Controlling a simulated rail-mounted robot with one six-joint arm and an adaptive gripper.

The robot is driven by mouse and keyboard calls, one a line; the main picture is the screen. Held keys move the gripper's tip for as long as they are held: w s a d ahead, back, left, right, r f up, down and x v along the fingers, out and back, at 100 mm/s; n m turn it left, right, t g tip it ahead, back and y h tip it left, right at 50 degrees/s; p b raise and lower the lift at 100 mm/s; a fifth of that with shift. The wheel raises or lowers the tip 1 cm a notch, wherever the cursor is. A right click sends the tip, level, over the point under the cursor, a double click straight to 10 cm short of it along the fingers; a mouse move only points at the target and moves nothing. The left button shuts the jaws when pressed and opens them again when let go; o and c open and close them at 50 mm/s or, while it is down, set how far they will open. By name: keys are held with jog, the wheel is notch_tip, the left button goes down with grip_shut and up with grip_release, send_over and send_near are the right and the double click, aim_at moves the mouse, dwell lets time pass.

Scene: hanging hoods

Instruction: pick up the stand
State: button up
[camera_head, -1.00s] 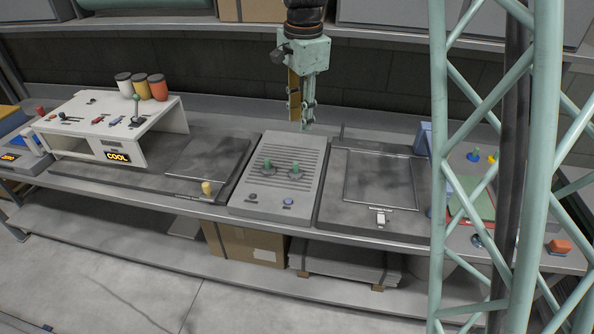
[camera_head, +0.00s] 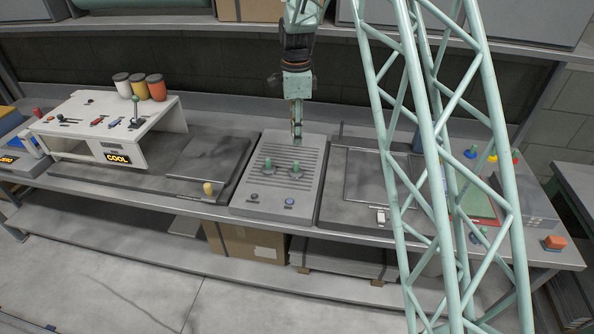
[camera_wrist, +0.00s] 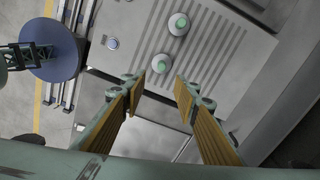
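No object is clearly recognisable as a stand, so I cannot tell which thing the name means. My gripper (camera_head: 297,136) hangs above the back part of a grey ribbed panel (camera_head: 264,183) with two green knobs. In the wrist view, my gripper (camera_wrist: 160,80) has its two orange-lined fingers spread apart with nothing between them. The ribbed panel (camera_wrist: 215,65) lies beyond the fingertips there, with a green knob (camera_wrist: 177,22) and a second green knob (camera_wrist: 177,57) near the gap. The fingers appear apart from the knobs.
A white console (camera_head: 70,118) marked COOL and several coloured cups (camera_head: 139,88) are at the left. A dark framed plate (camera_head: 345,215) lies right of the panel. My lattice column crosses the right side. A cardboard box (camera_head: 245,243) sits on the lower shelf.

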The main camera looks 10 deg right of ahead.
aim_at(296, 162)
jog(key=shift+w+f, duration=0.15)
jog(key=shift+f, duration=0.15)
jog(key=shift+f, duration=0.15)
jog(key=shift+f, duration=4.15)
jog(key=shift+w+f+b, duration=0.1)
jog(key=shift+f+b, duration=0.25)
jog(key=shift+f, duration=2.2)
grip_shut()
